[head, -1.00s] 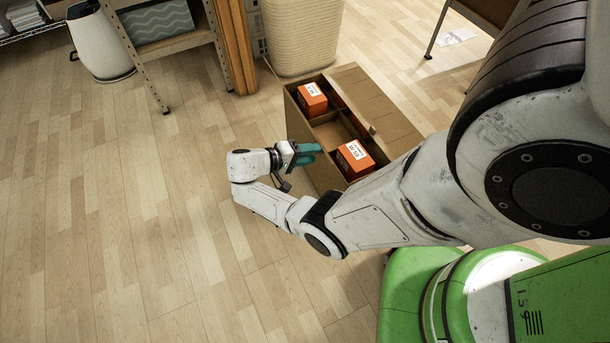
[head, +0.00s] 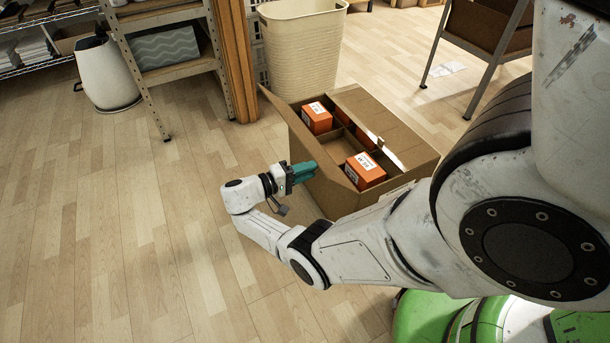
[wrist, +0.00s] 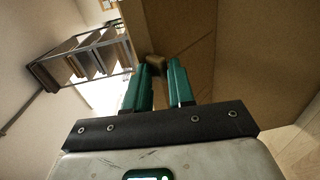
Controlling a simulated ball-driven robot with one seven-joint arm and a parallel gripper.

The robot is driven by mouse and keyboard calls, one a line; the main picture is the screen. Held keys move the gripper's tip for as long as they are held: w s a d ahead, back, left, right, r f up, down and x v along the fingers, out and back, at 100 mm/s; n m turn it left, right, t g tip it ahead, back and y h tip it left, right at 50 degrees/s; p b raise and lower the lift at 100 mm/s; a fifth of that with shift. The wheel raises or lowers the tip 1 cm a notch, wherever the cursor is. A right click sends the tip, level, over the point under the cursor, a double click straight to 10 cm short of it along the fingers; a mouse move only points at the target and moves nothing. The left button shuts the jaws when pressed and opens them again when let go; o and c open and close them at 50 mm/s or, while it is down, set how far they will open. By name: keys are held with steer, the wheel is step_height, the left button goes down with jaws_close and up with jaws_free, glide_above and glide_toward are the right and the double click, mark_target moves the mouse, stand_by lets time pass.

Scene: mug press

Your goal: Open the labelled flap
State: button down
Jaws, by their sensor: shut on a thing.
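An open brown cardboard box (head: 405,190) stands on the floor. Its left flap (head: 285,120) stands up and leans outward along the left side. My gripper (head: 306,171) is at that flap; in the wrist view its teal fingers (wrist: 160,65) are shut on a small tan tab (wrist: 156,60) beside a cardboard panel. The right flap (head: 375,115) lies over the right part of the box and has a small tab at its inner edge. I cannot make out a label on either flap.
Two orange cartons with white labels, one at the back (head: 317,120) and one at the front (head: 368,176), sit in the box's compartments. A cream bin (head: 300,55) stands behind. Shelving (head: 165,60) is at the back left. The floor to the left is clear.

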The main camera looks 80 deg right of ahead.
steer(key=shift+s+d+f, duration=0.15)
steer(key=shift+s+f, duration=0.65)
steer(key=shift+f, duration=0.25)
steer(key=c, duration=0.9)
jaws_free()
steer(key=shift+s+d, duration=0.1)
steer(key=shift+d, duration=0.15)
steer(key=shift+c, duration=0.2)
steer(key=shift+w+a, duration=0.2)
steer(key=shift+w, duration=0.1)
steer(key=shift+c, duration=0.6)
steer(key=v, duration=0.7)
steer(key=r+v, duration=0.1)
steer(key=v, duration=0.2)
steer(key=shift+w+r, duration=0.1)
steer(key=shift+w, duration=0.3)
steer(key=shift+c, duration=0.5)
